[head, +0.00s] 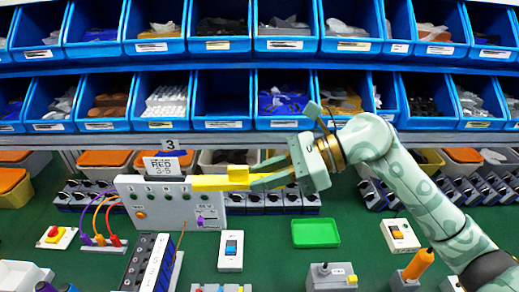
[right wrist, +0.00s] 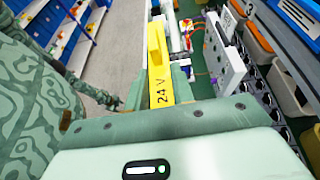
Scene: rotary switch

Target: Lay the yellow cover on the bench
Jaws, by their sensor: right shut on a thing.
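The yellow cover (head: 221,182) is a bar with a raised block on top. My right gripper (head: 272,178) is shut on its right end and holds it level at the top right of the white panel (head: 150,203). I cannot tell whether cover and panel touch. In the right wrist view the cover (right wrist: 157,58) shows a "24 V" label, and the panel (right wrist: 226,58) stands to its right. The green bench (head: 280,265) lies below. My left gripper is outside the head view; a small patterned part at the left of the right wrist view may be it, too small to judge.
A green tray (head: 316,233), a blue rocker switch box (head: 231,251) and an orange-handled part (head: 418,264) stand on the bench. Coloured cables curve at the panel's left. Blue bins (head: 222,100) line the back. Bare bench shows around the tray.

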